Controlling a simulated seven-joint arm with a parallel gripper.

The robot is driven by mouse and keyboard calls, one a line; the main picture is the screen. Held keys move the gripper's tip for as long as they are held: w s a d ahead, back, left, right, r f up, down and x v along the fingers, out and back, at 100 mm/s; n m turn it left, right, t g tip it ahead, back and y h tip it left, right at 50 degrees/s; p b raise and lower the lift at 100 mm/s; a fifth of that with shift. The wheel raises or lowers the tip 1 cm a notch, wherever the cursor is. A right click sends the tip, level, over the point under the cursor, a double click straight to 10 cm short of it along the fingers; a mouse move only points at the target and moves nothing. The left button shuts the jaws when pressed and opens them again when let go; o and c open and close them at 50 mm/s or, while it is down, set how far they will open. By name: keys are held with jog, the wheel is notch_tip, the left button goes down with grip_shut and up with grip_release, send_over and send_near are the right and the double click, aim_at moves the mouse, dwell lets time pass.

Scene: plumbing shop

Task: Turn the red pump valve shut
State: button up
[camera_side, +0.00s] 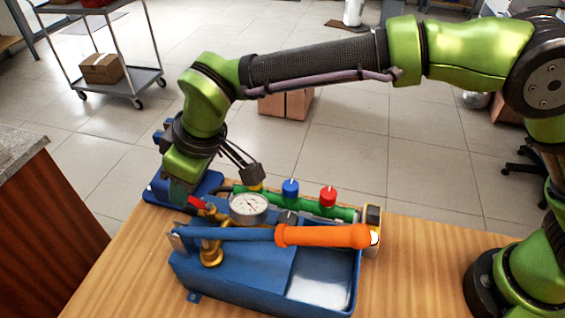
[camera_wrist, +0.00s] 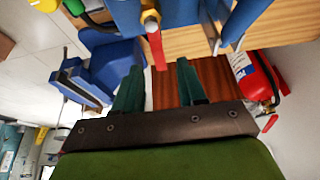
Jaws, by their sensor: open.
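The red pump valve (camera_side: 196,202) is a small lever on the brass fitting at the left end of the blue test pump (camera_side: 235,280). In the wrist view the red lever (camera_wrist: 156,50) hangs from a bolt at the top middle, its tip near the gap between my fingertips. My gripper (camera_side: 180,200) points down beside the valve in the side view. In the wrist view my gripper (camera_wrist: 158,67) shows two dark green fingers spread apart with nothing held. Whether a finger touches the lever cannot be told.
The pump's orange handle (camera_side: 320,235) crosses above its tank, beside a pressure gauge (camera_side: 249,208). Behind lies a green manifold (camera_side: 260,196) with a blue knob (camera_side: 290,187) and a red knob (camera_side: 328,195). The wooden bench (camera_side: 420,265) is clear to the right.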

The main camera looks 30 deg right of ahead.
jog(key=shift+x, duration=1.1)
grip_shut()
